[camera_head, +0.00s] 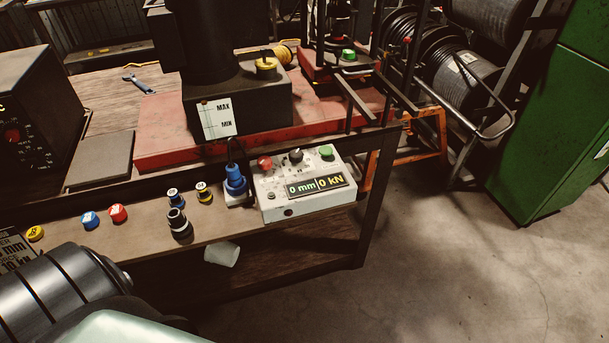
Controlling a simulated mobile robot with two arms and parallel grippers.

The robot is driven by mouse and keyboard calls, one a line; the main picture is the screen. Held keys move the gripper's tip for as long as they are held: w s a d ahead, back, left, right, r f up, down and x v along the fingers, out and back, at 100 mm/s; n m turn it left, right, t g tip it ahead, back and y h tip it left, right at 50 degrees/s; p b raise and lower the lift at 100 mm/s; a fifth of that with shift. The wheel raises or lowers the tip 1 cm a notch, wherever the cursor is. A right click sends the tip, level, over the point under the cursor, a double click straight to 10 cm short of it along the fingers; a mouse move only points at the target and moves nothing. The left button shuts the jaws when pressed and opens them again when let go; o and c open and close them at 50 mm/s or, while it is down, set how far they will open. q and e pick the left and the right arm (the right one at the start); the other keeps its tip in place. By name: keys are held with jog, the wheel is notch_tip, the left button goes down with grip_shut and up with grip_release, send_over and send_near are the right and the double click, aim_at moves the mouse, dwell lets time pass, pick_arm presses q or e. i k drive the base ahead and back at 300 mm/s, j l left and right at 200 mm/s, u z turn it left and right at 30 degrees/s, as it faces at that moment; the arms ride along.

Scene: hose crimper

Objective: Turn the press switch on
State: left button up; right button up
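The white press control box (305,186) sits at the front right of the workbench. On its top are a red button (264,163), a black rotary knob (296,156) and a green button (326,152). A blue plug-like fitting (236,180) stands upright just left of the box. I cannot tell which control is the press switch. Part of my arm fills the lower left corner, but neither gripper shows.
Several small fittings and coloured caps, including a red one (117,213), stand along the bench's front strip. The black press (235,105) stands behind on a red base (160,135). Open floor (480,270) is at right.

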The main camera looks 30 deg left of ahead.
aim_at(265, 162)
jog(key=u, duration=1.25)
jog(key=i+j+u, duration=0.1)
jog(key=j, duration=0.35)
